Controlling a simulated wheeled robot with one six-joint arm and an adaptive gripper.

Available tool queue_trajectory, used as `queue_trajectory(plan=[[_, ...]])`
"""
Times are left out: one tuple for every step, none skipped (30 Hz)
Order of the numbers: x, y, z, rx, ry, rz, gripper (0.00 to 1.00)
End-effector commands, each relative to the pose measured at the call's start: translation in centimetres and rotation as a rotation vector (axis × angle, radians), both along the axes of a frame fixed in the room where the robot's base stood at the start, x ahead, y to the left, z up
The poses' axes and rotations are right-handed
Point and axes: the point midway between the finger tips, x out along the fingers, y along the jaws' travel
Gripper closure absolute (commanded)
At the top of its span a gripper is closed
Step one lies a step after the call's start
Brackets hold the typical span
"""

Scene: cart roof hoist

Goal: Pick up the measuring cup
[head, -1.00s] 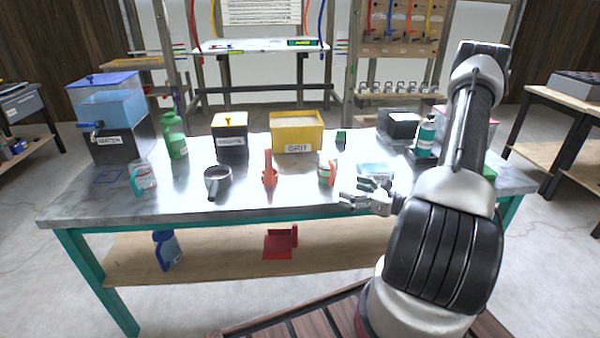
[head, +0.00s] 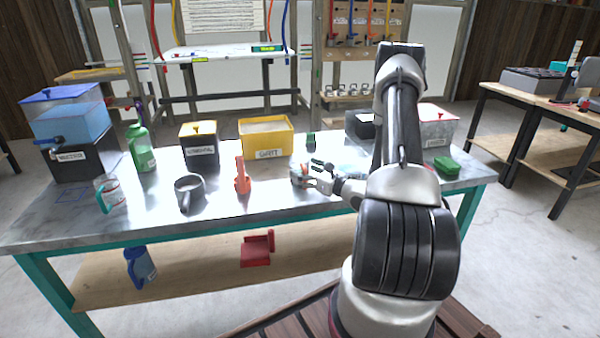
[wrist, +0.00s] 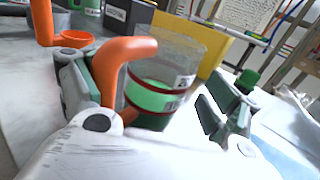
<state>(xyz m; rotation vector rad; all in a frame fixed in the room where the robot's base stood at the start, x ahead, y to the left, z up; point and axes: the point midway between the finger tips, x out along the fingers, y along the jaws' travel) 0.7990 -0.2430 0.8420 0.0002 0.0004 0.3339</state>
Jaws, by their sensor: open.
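A clear cup with red bands, an orange handle and green contents (wrist: 150,95) stands on the metal bench. In the head view this cup (head: 298,177) is partly hidden by my gripper (head: 316,174). In the wrist view my gripper (wrist: 155,98) is open, with one finger on each side of the cup and the handle towards me. I cannot tell whether a finger touches it. A second clear cup with red marks and a teal handle (head: 113,195) stands at the bench's left end, well away from my gripper.
The yellow grit bin (head: 266,138), a black box (head: 199,150) and a green bottle (head: 141,150) stand behind. A green block (head: 447,165) lies at right.

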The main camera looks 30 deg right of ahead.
Motion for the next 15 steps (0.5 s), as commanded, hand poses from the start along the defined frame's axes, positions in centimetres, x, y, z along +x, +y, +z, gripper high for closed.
queue_trajectory(plan=[[0.03, -0.01, 0.00, 0.000, 0.000, 0.000, 0.11], [0.01, -0.02, 0.00, 0.000, 0.000, -0.001, 0.11], [0.00, -0.02, 0.00, 0.000, 0.000, -0.001, 0.11], [0.00, -0.02, 0.01, 0.000, 0.000, 0.000, 0.11], [0.00, -0.02, 0.01, 0.000, 0.000, 0.000, 0.11], [-0.01, -0.03, 0.01, 0.000, 0.000, 0.000, 0.18], [-0.01, -0.03, 0.01, 0.000, 0.000, 0.000, 0.24], [-0.01, -0.03, 0.01, 0.000, 0.000, 0.000, 0.29], [-0.01, -0.03, 0.01, 0.000, 0.000, 0.000, 0.36], [-0.01, -0.03, 0.01, 0.000, 0.000, 0.000, 0.42], [-0.02, -0.03, 0.01, 0.000, 0.000, 0.000, 0.47], [-0.02, -0.03, 0.01, 0.000, 0.000, 0.000, 0.55], [-0.02, -0.03, 0.01, 0.000, 0.000, 0.000, 0.60], [-0.02, -0.03, 0.01, 0.000, 0.000, 0.000, 0.66], [-0.02, -0.03, 0.01, 0.000, 0.000, 0.000, 0.73]])
